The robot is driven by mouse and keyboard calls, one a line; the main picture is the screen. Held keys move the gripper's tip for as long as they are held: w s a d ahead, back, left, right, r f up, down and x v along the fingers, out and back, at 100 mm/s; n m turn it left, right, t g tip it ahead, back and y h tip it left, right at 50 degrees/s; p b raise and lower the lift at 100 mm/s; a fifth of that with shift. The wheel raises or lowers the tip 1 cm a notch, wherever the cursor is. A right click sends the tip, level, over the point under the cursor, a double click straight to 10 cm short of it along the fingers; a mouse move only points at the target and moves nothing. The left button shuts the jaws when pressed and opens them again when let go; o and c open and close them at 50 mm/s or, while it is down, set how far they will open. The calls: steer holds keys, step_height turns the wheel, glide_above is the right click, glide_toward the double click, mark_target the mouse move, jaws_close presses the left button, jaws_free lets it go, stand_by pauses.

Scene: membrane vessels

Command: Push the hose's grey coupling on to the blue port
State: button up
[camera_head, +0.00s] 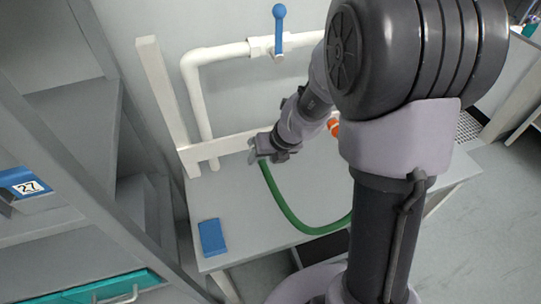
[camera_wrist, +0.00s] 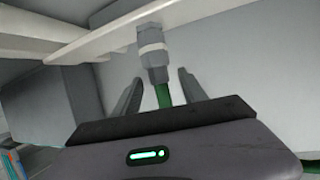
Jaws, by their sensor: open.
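The green hose (camera_head: 290,217) curves over the grey bench top from my gripper (camera_head: 262,153) toward the right, where my arm hides its far end. In the wrist view, the hose (camera_wrist: 163,96) runs up between the two fingers of my gripper (camera_wrist: 160,76). The fingers stand apart, one on each side of it, with gaps. The grey coupling (camera_wrist: 155,59) is at the hose's end, just beyond the fingertips. It lines up with a pale ring and a grey fitting (camera_wrist: 150,33) at the rail. I cannot tell whether they are joined. No blue port can be made out.
A pale rail (camera_head: 235,145) and post stand behind the bench (camera_head: 225,195). A white pipe (camera_head: 220,54) has a blue valve handle (camera_head: 279,28). A blue block (camera_head: 212,237) lies at the bench's front left. Shelving (camera_head: 60,130) stands at left.

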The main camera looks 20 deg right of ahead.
steer(key=shift+w+a+f, duration=0.1)
steer(key=shift+f, duration=0.1)
steer(key=shift+c, duration=0.4)
jaws_close()
